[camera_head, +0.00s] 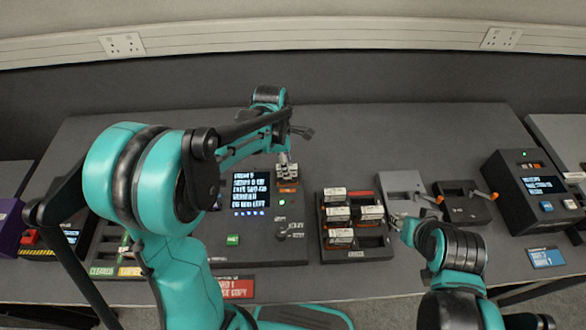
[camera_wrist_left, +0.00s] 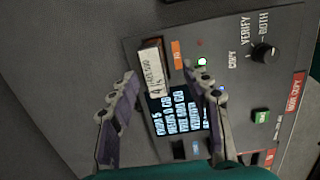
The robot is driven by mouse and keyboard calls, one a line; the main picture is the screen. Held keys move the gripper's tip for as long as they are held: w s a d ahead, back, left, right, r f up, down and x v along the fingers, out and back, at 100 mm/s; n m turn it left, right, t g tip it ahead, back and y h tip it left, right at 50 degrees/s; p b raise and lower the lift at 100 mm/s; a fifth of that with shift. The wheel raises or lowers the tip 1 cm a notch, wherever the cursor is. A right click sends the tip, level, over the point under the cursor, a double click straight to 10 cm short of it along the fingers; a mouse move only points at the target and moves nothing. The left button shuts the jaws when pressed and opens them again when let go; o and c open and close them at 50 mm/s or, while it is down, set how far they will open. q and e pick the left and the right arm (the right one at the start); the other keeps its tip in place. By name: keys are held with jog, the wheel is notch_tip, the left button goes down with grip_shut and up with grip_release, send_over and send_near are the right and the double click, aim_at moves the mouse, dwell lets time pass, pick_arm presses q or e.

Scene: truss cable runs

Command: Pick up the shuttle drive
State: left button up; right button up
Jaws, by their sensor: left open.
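A drive with a white handwritten label (camera_wrist_left: 152,66) sits at the copy station (camera_wrist_left: 235,110), beside an orange tag; I cannot read whether it is the shuttle drive. In the head view the same spot (camera_head: 287,171) is partly covered by my left gripper (camera_head: 284,158). In the left wrist view my left gripper (camera_wrist_left: 165,88) is open, its fingers on either side of the drive's lower end, with no visible grip. My right gripper (camera_head: 395,219) is low beside the drive rack; its fingers are too small to judge.
A black rack (camera_head: 355,254) holds several white-labelled drives. A grey dock (camera_head: 403,181) and a dark dock with orange levers (camera_head: 462,207) stand right of it. A screen unit (camera_head: 527,190) is at the far right. The table's back strip is clear.

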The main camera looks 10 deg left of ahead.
pick_arm(q)
jog(key=f+b, duration=0.1)
jog(key=f, duration=0.1)
jog(key=f+b, duration=0.1)
jog(key=f, duration=0.2)
jog(key=w+f+b, duration=0.1)
jog(key=f, duration=0.1)
jog(key=shift+d+f, duration=0.25)
jog(key=shift+f, duration=0.1)
jog(key=shift+r, duration=0.1)
jog(key=shift+c, duration=0.3)
grip_shut()
